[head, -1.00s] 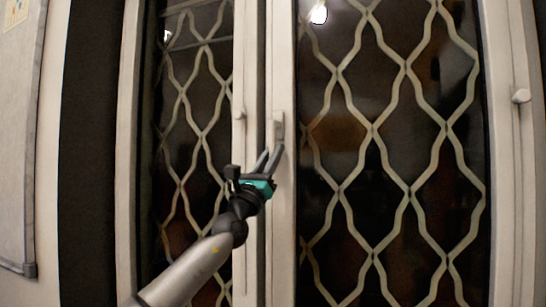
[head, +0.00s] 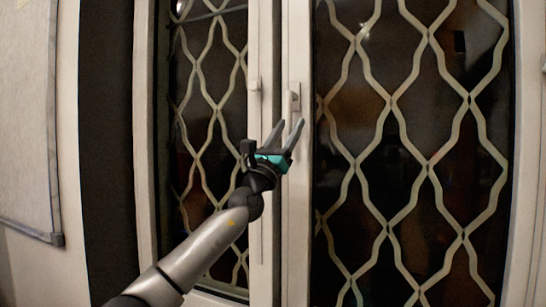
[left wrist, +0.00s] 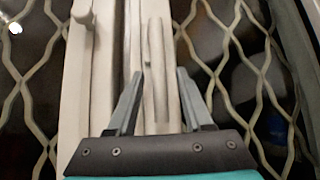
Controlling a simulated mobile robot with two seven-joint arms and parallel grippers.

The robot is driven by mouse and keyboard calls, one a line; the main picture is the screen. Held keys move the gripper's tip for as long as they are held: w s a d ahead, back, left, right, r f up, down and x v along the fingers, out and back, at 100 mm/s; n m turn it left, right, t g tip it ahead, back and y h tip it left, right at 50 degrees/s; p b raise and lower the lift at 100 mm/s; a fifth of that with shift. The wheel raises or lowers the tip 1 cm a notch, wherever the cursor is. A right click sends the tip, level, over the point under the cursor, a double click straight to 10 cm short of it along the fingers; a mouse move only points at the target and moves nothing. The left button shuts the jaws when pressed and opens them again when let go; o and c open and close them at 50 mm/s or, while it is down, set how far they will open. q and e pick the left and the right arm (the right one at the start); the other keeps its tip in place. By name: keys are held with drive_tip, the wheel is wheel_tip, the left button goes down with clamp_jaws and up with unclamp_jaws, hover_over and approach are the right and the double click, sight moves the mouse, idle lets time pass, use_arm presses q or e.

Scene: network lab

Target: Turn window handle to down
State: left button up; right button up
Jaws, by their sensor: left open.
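A pale window handle (head: 295,95) stands upright on the white frame of the right sash, near the middle of the head view. In the left wrist view the handle (left wrist: 158,70) is a long vertical lever seen between the two fingers. My left gripper (head: 291,121) is open, with its fingertips just below or at the handle's lower part in the head view. In the left wrist view its fingertips (left wrist: 160,71) lie one on each side of the lever, with gaps. I cannot tell their distance in depth from it. My right gripper is not in view.
A second, smaller handle (head: 256,84) sits on the left sash frame, close by on the left. Dark panes (head: 400,150) with wavy pale lattice bars fill both sashes. A grey board (head: 28,130) hangs on the wall at far left.

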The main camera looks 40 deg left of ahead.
use_arm(q)
drive_tip(key=v, duration=0.5)
drive_tip(key=shift+s+f, duration=0.25)
approach(287, 131)
drive_tip(key=v, duration=0.3)
drive_tip(key=shift+s+f+b, duration=0.3)
drive_tip(key=shift+s+b, duration=0.05)
drive_tip(key=shift+b, duration=0.05)
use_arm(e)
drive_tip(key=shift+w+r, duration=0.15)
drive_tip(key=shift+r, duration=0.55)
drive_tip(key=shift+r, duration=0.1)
use_arm(q)
drive_tip(key=shift+f, duration=0.1)
